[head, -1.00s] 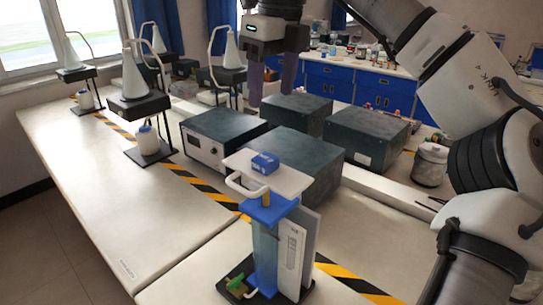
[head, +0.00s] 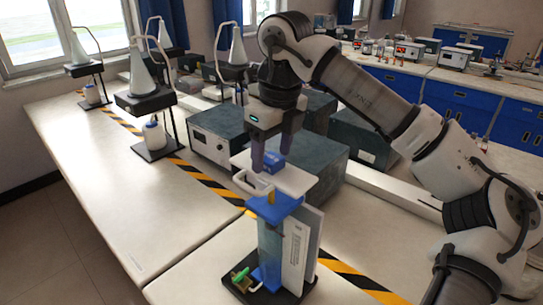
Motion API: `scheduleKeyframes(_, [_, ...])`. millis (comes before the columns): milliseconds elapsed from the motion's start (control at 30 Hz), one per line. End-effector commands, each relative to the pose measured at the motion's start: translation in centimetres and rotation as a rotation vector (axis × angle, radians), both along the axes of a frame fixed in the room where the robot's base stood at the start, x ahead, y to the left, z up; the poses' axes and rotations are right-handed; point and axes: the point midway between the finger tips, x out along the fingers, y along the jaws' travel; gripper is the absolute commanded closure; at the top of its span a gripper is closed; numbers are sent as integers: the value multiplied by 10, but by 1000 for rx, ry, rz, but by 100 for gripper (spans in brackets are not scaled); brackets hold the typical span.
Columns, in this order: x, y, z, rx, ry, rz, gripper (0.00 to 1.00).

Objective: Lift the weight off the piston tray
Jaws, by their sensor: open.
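The weight, a small blue block (head: 273,161), sits on the white piston tray (head: 294,182) in the head view. The tray tops an upright apparatus with a blue collar (head: 274,208) and a clear bluish cylinder on a dark base (head: 268,288). My gripper (head: 269,158) points down over the tray, its two dark purple fingers apart. One finger shows left of the block and the other behind or right of it. I cannot tell whether either finger touches the block. The fingers partly cover the block.
Dark instrument boxes (head: 215,131) stand close behind the apparatus. Stands with white cones (head: 140,76) line the left side of the bench. The white bench top (head: 105,185) at front left is clear. Blue cabinets (head: 460,92) stand at the back right.

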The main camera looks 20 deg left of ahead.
Motion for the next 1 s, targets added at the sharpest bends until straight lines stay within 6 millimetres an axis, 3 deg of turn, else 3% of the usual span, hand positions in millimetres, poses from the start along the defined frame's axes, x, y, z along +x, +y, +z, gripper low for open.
scheduleKeyframes(267, [0,0,-4,1,-1,0,38])
scheduleKeyframes(700, [0,0,-4,0,-1,0,94])
scheduleKeyframes(1000, [1,0,1,0,-2,-1,96])
